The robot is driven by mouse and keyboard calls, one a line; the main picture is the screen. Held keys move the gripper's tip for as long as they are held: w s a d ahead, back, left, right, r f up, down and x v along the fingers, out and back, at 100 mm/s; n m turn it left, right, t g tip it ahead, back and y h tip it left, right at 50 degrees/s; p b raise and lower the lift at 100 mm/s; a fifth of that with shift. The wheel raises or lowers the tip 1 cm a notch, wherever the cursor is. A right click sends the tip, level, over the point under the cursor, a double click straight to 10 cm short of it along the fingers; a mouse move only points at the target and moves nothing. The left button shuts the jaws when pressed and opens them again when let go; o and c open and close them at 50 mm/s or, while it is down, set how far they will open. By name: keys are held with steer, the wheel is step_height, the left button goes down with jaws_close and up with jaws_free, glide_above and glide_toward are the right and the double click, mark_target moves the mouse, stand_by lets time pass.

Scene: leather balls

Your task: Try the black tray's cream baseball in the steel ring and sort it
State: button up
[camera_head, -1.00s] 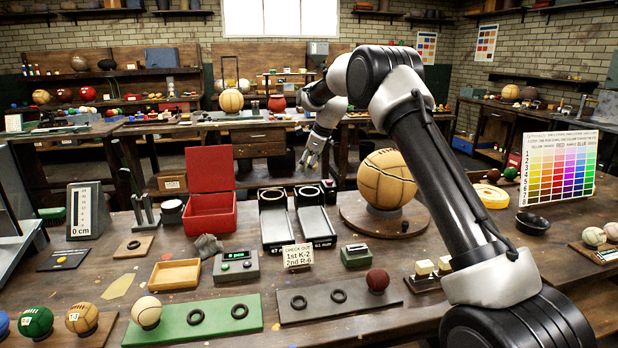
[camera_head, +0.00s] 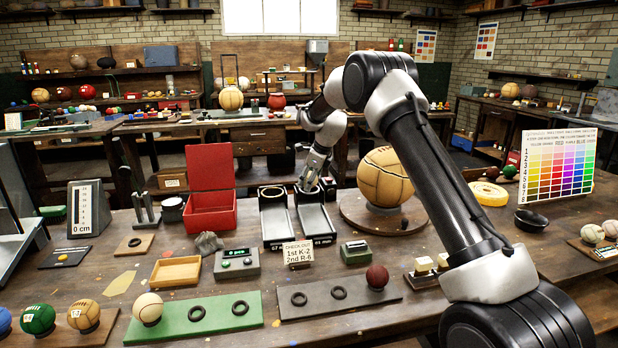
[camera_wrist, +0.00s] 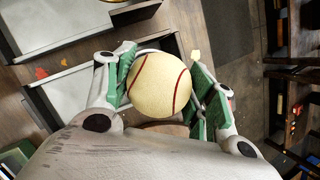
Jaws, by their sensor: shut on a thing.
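My gripper (camera_wrist: 163,88) is shut on a cream baseball (camera_wrist: 158,84) with red seams, held between its green pads in the wrist view. In the head view my gripper (camera_head: 312,182) is low over the back end of the right-hand ring gauge (camera_head: 318,222), at its ring. The ball cannot be made out there, and the wrist view does not show whether it touches the ring. The left-hand ring gauge (camera_head: 275,220) stands beside it with its ring empty. The dark tray (camera_head: 345,309) has two empty black rings and a dark red ball.
A green tray (camera_head: 220,326) holds another cream ball (camera_head: 148,309) and two empty rings. An open red box (camera_head: 211,211) stands left of the gauges. A large tan ball (camera_head: 385,178) on a round board is close on the right.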

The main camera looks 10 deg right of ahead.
steer(key=shift+s+f, duration=0.25)
steer(key=shift+f, duration=0.35)
steer(key=o, duration=1.2)
steer(key=shift+w+f, duration=0.15)
steer(key=shift+f, duration=0.05)
steer(key=shift+r, duration=0.2)
steer(key=shift+w+r, duration=0.1)
steer(key=shift+r, duration=0.05)
steer(key=shift+r, duration=4.5)
